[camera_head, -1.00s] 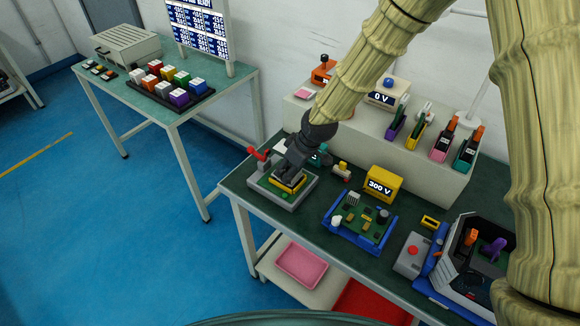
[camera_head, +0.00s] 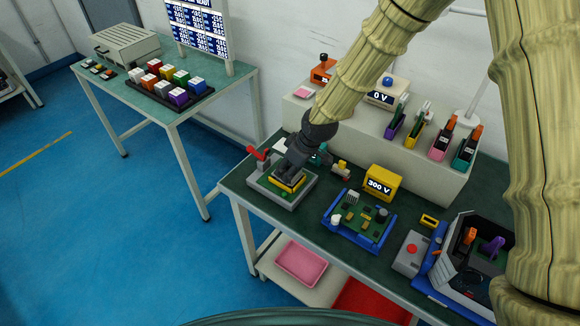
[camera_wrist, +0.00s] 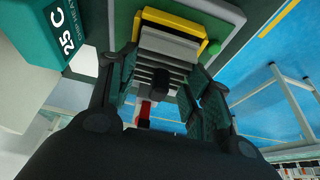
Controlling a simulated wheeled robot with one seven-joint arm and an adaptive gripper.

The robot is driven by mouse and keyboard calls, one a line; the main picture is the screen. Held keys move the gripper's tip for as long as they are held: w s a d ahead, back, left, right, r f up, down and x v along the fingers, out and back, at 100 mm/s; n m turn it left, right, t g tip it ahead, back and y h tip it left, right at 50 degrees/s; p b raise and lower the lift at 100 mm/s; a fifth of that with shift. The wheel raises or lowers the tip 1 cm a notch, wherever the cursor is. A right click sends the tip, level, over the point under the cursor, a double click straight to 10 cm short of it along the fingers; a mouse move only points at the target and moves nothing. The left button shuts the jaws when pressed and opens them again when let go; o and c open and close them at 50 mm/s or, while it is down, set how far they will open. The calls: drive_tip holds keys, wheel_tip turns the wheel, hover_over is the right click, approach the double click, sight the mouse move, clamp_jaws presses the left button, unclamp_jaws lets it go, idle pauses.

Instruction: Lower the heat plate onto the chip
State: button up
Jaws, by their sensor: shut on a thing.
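The heat plate (camera_wrist: 165,50) is a grey finned block with a dark post, close in the wrist view. My gripper (camera_wrist: 163,88) has a finger on either side and is shut on it. In the head view my gripper (camera_head: 291,171) points down over a grey fixture (camera_head: 262,188). A yellow part (camera_head: 287,184) of the fixture shows just under my fingers, and in the wrist view a yellow edge (camera_wrist: 175,22) lies directly beyond the plate. The chip is hidden. I cannot tell whether the plate touches what is below it.
A red lever (camera_head: 258,154) stands at the fixture's left back. A teal box reading 25 C (camera_wrist: 62,38) is close beside my gripper. A blue-framed circuit board (camera_head: 358,219) and a yellow 300 V box (camera_head: 382,183) stand to the right. A grey shelf block (camera_head: 375,150) rises behind.

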drive_tip(key=shift+f, duration=0.5)
idle(0.9)
drive_tip(key=o, duration=1.3)
drive_tip(key=v, duration=1.2)
drive_tip(key=shift+r, duration=0.2)
